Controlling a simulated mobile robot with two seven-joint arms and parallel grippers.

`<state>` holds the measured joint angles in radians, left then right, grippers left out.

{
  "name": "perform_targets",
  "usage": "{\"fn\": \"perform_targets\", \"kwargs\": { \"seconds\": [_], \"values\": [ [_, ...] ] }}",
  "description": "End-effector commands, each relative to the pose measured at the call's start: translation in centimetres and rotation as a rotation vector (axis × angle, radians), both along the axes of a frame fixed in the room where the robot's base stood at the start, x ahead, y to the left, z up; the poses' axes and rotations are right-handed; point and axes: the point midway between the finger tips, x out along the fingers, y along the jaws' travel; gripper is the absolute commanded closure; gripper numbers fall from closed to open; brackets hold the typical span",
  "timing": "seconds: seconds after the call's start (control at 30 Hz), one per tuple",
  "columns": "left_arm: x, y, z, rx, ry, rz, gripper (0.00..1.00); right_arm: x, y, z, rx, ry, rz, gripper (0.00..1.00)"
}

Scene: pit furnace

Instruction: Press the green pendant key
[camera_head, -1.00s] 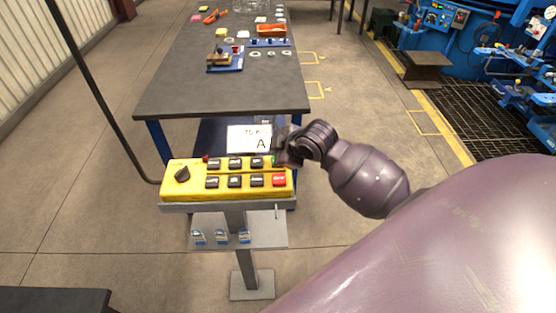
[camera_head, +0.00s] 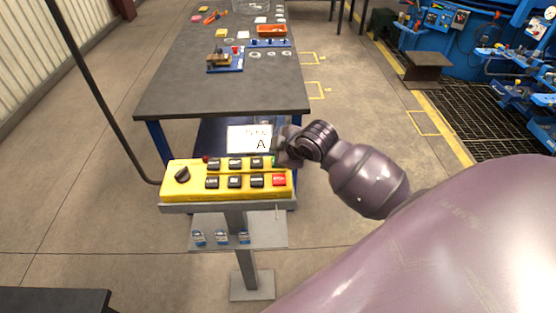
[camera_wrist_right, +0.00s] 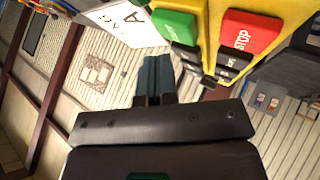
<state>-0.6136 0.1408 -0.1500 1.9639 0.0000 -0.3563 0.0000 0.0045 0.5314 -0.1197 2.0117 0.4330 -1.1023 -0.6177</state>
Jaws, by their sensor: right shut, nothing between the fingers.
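The yellow pendant (camera_head: 226,192) lies on a grey stand, with a black knob, two rows of black keys and a red stop key (camera_head: 279,180). The green key (camera_head: 275,161) is at the right end of its upper row, mostly hidden by my right gripper (camera_head: 279,158). In the right wrist view the green key (camera_wrist_right: 175,24) shows beside the red stop key (camera_wrist_right: 248,33). My right gripper (camera_wrist_right: 156,76) is shut and empty, its tips just short of the green key in that picture; I cannot tell whether they touch it. My left gripper is not in view.
A white card marked A (camera_head: 249,138) stands behind the pendant. A dark workbench (camera_head: 220,98) with small parts and trays is beyond it. A small shelf (camera_head: 266,232) with blue-tagged items hangs below the pendant.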

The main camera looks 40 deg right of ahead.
Motion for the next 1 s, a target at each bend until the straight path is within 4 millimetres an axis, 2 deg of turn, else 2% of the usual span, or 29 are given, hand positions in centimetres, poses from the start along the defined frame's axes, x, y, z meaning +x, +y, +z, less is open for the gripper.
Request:
{"fn": "perform_targets", "kwargs": {
  "seconds": [0.73,1.0],
  "values": [
    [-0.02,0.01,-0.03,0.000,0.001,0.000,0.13,0.00,0.00,-0.04,0.000,0.000,0.000,1.00],
    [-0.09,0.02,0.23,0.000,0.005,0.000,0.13,-0.02,-0.02,-0.74,0.000,0.001,0.000,1.00]
  ]
}}
